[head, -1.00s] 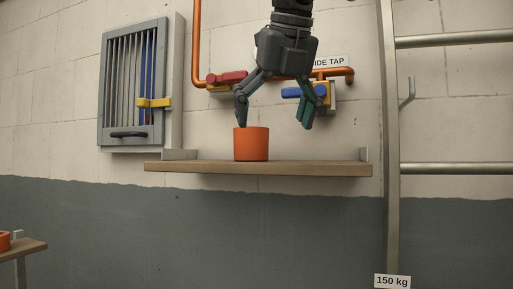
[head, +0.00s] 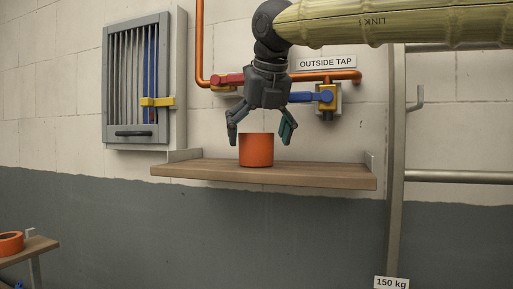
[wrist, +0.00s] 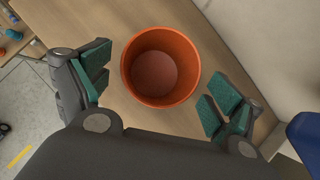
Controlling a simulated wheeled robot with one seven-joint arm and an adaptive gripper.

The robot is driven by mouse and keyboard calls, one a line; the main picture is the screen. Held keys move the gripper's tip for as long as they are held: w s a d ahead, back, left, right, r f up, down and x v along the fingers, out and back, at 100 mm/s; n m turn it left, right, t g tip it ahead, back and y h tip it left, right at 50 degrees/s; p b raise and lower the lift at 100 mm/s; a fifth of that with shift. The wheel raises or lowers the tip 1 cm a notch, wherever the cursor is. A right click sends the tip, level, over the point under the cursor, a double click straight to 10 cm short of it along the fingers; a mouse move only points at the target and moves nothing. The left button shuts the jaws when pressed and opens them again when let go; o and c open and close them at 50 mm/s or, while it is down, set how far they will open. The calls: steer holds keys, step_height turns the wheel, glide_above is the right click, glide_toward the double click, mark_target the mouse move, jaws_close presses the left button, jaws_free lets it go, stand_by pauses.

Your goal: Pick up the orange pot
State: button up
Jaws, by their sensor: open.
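The orange pot (head: 256,151) stands upright on the wooden wall shelf (head: 320,176), left of the shelf's middle. In the wrist view the pot (wrist: 160,68) is seen from above, open at the top and empty inside. My gripper (head: 260,138) is open and points down over the pot, one finger to each side of its rim in the head view. In the wrist view the pot shows between and slightly beyond the green finger pads, with a gap on both sides. Nothing is held.
Behind the gripper, an orange pipe carries a red-handled valve (head: 228,80) and a blue-handled tap (head: 314,97). A lower bench (head: 38,246) holds an orange ring-like object (head: 10,243). The shelf's right part is clear.

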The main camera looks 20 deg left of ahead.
mark_target(257, 146)
steer(key=shift+p+x, duration=0.45)
steer(key=shift+x, duration=1.2)
steer(key=c, duration=1.1)
steer(key=shift+c, duration=0.3)
steer(key=shift+r, duration=0.1)
